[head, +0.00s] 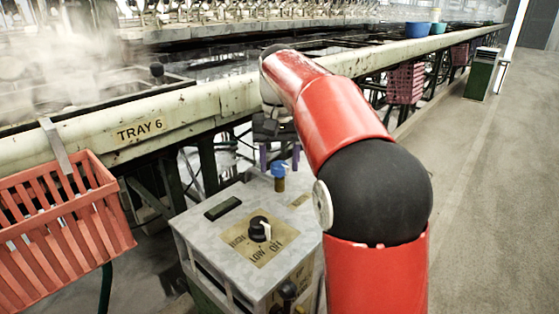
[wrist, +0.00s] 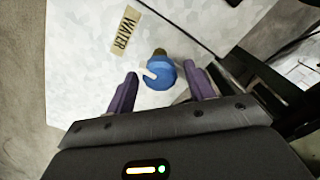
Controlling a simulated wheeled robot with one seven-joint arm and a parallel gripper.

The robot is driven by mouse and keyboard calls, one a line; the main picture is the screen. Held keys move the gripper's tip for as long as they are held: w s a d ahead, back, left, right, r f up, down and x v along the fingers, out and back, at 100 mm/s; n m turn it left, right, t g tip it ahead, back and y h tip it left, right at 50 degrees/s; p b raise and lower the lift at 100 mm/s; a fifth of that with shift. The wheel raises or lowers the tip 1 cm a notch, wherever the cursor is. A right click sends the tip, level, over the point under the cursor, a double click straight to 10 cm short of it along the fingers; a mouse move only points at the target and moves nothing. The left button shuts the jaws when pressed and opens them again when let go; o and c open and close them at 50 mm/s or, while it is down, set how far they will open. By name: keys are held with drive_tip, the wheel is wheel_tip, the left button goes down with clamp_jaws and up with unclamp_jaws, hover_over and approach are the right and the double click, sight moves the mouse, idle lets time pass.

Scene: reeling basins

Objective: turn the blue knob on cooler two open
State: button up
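The blue knob (head: 279,170) sits on a short brass stem on top of a pale grey cooler box (head: 205,215). In the wrist view the blue knob (wrist: 160,75) has a white pointer mark on its left side. My gripper (head: 280,160) is above the box with its purple fingers pointing down near the knob. In the wrist view my gripper (wrist: 158,85) is open, with one finger on each side of the knob and a gap showing at both sides. A "WATER" label (wrist: 126,30) lies beside the knob. No number shows on the box.
An orange crate (head: 62,215) hangs at left from the tray rail (head: 85,130) marked TRAY 6. The floor (head: 490,190) at right is clear.

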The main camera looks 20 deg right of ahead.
drive_tip(key=c, duration=0.8)
drive_tip(key=shift+r+n+p, duration=0.1)
drive_tip(key=shift+n+p, duration=0.3)
drive_tip(key=shift+p, duration=0.15)
drive_tip(key=shift+r+n+p, duration=0.15)
drive_tip(key=shift+n+p, duration=0.85)
drive_tip(key=n+p, duration=0.4)
drive_tip(key=n, duration=0.1)
drive_tip(key=n+p, duration=0.3)
drive_tip(key=n, duration=0.2)
drive_tip(key=shift+n, duration=0.4)
drive_tip(key=n+p, duration=0.1)
drive_tip(key=n, duration=0.3)
drive_tip(key=shift+f+p, duration=0.2)
drive_tip(key=shift+p, duration=0.15)
drive_tip(key=shift+n, duration=0.3)
